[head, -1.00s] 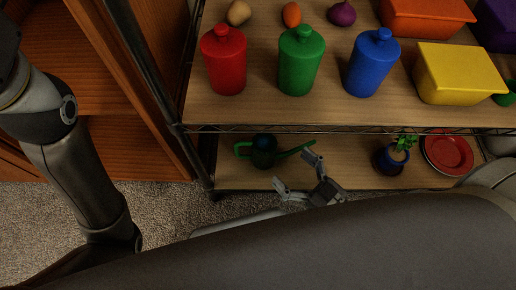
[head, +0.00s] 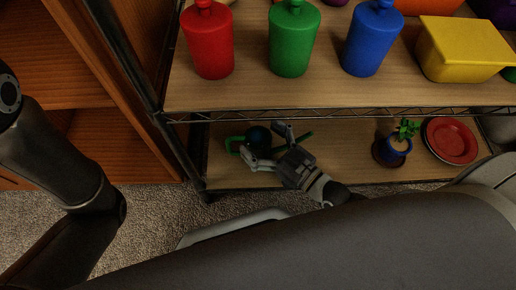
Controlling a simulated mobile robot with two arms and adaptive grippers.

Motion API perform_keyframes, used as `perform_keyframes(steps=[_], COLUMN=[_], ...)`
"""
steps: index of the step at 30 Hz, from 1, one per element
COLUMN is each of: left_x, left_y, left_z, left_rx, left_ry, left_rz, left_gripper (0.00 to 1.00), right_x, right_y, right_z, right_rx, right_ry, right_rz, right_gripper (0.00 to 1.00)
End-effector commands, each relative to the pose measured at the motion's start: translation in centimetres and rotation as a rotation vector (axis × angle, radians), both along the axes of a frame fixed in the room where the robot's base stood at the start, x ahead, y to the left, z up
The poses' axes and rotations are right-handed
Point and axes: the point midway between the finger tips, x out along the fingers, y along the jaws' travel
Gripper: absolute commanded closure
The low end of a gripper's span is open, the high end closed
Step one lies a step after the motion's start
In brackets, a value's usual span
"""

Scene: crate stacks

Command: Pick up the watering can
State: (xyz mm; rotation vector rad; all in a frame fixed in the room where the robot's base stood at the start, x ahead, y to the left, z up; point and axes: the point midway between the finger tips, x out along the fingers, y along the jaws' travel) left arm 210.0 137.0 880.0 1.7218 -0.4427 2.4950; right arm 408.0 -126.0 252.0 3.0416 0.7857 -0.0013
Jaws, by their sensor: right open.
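The green watering can (head: 234,145) with a dark blue round part (head: 257,135) stands on the lower shelf at its left end. Its handle points left and its spout points right. My right gripper (head: 264,146) is open, with its two fingers spread at the can. The fingers and palm cover part of the can's body and spout, and I cannot tell whether they touch it. My left arm (head: 50,150) comes in at the left edge, and its gripper is out of view.
A potted plant (head: 397,146) and a red plate (head: 450,141) are right on the lower shelf (head: 345,150). A shelf post (head: 163,128) is left.

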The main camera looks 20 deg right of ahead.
Motion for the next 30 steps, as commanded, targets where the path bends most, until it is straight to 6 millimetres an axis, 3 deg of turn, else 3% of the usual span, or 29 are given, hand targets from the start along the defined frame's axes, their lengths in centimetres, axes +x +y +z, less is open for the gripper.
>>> perform_keyframes(steps=[3, 11, 30], left_x=[0.09, 0.1, 0.08], left_y=[-0.02, -0.02, -0.04], left_z=[-0.76, -0.66, -0.69], left_rx=[0.001, 0.001, 0.001], left_ry=[0.003, 0.003, 0.002], left_rz=[0.001, 0.001, -0.001], left_gripper=[0.6, 0.6, 0.6], right_x=[0.96, 1.08, 1.04], right_y=[0.48, 0.6, 0.59], right_z=[-0.02, 0.14, 0.08], right_rx=[0.002, 0.0, 0.0], right_ry=[-0.003, -0.001, 0.0], right_rz=[-0.001, 0.0, 0.0], right_gripper=[0.11, 0.11, 0.94])
